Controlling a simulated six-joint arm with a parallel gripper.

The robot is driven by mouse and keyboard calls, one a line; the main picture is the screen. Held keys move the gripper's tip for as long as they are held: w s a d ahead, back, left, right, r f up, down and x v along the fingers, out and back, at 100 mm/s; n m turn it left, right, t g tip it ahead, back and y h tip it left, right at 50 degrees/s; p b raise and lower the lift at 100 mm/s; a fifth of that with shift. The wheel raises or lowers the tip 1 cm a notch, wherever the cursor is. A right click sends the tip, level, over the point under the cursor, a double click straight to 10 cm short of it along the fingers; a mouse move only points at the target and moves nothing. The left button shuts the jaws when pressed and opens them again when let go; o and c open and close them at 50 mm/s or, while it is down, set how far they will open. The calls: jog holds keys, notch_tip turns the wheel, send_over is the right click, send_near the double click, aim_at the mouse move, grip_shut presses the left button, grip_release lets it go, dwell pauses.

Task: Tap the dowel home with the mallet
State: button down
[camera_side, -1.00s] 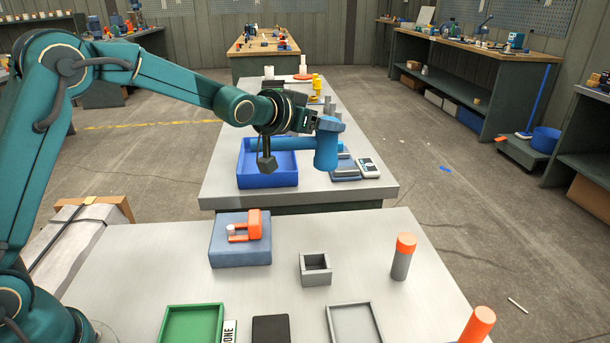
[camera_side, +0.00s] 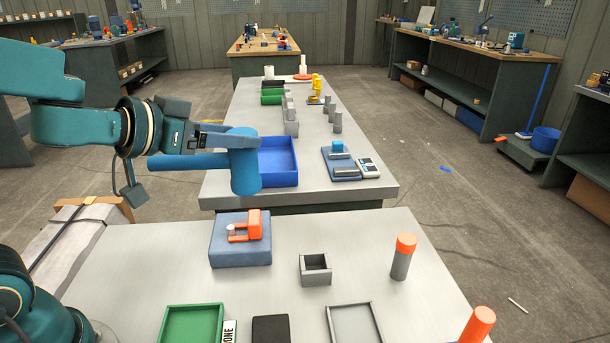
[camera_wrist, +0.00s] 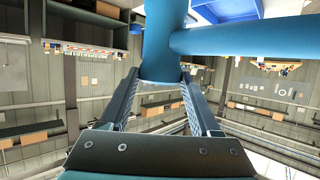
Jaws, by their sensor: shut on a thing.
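A blue mallet is in my gripper (camera_side: 212,140). Its thick head (camera_side: 244,165) hangs upright in the side view, with the handle (camera_side: 185,162) pointing left. In the wrist view, the mallet (camera_wrist: 165,40) fills the top middle, between and beyond the fingers of my gripper (camera_wrist: 160,88). In the side view it appears above a blue-grey block (camera_side: 236,258) that carries an orange bracket (camera_side: 253,226). A small white peg end (camera_side: 231,230) shows at the bracket; I cannot tell whether it is the dowel. The mallet looks clear of the block.
On the near table stand a grey open box (camera_side: 315,279), an orange-topped grey cylinder (camera_side: 403,258), a green tray (camera_side: 168,325), a grey tray (camera_side: 374,325) and a black pad (camera_side: 270,329). A blue bin (camera_side: 296,165) stands on the table behind. The near table's middle has free room.

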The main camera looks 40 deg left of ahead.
aim_at(208, 162)
jog(key=shift+a+r+m+h, duration=0.3)
jog(key=shift+a+m+h, duration=0.65)
jog(key=shift+h, duration=0.25)
jog(key=shift+a+f+m+g+h, duration=0.2)
jog(key=shift+a+m+g+h, duration=0.25)
jog(key=shift+m+h, duration=0.35)
jog(key=shift+s+a+f+m+h, duration=0.15)
jog(key=shift+s+a+m+h, duration=0.1)
jog(key=shift+a+m+h, duration=0.4)
jog(key=shift+s+a+f+m+g+h, duration=0.1)
jog(key=shift+s+a+m+g+h, duration=0.25)
jog(key=shift+s+a+h, duration=0.15)
jog(key=shift+f, duration=2.2)
jog(key=shift+f, duration=0.45)
jog(key=shift+r, duration=0.15)
